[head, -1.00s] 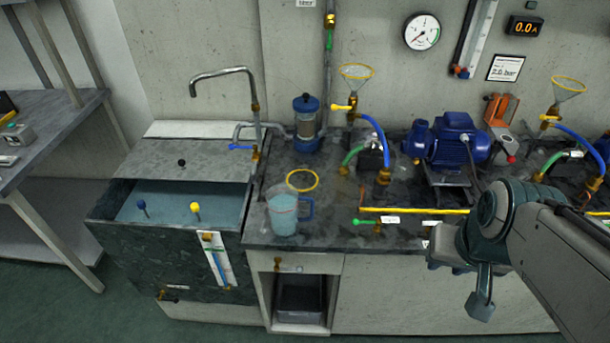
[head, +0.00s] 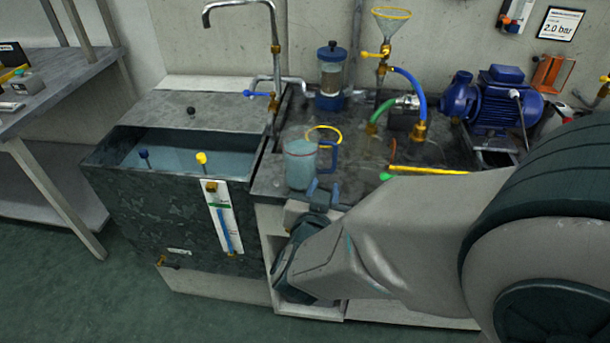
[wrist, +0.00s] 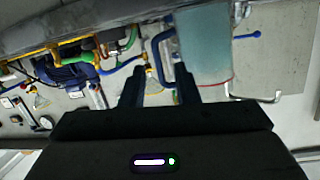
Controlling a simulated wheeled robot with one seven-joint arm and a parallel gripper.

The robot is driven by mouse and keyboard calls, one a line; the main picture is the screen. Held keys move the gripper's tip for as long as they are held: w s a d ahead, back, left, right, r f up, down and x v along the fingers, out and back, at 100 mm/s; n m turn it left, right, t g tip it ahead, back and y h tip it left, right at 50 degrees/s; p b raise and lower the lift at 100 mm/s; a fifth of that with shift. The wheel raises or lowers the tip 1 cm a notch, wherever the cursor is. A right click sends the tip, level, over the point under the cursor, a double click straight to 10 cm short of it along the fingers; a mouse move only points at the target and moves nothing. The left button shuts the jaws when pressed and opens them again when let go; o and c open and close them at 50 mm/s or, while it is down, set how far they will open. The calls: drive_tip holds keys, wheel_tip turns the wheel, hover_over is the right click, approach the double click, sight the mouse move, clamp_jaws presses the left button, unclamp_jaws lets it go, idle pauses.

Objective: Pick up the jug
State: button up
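The jug (head: 299,166) is clear, holds pale blue liquid and has a blue handle (head: 329,157) on its right side. It stands upright near the front edge of the dark worktop, left of centre. My gripper (head: 322,192) is just in front of the handle and a little below it in the head view. In the wrist view my gripper (wrist: 159,70) has its two dark fingers spread apart, with the handle (wrist: 157,50) showing between and beyond the tips. The jug body (wrist: 203,48) is beside the right finger. I cannot tell whether any finger touches the handle.
A yellow ring (head: 323,128) lies behind the jug. A sink tank (head: 130,205) with a tap (head: 274,50) is on the left. A blue-capped filter (head: 332,75), a funnel with hoses (head: 391,25) and a blue pump (head: 497,98) stand behind and right.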

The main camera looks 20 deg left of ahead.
sight(333, 166)
drive_tip(key=w+t+b, duration=0.1)
drive_tip(key=w, duration=0.2)
drive_tip(key=w+f+h+b, duration=0.1)
drive_tip(key=w, duration=0.2)
drive_tip(key=w+t+b, duration=0.1)
drive_tip(key=w, duration=0.3)
drive_tip(key=shift+a+f+t+h+b, duration=0.15)
drive_tip(key=shift+a+t+h+b, duration=0.15)
drive_tip(key=shift+a+h+b, duration=0.1)
clamp_jaws()
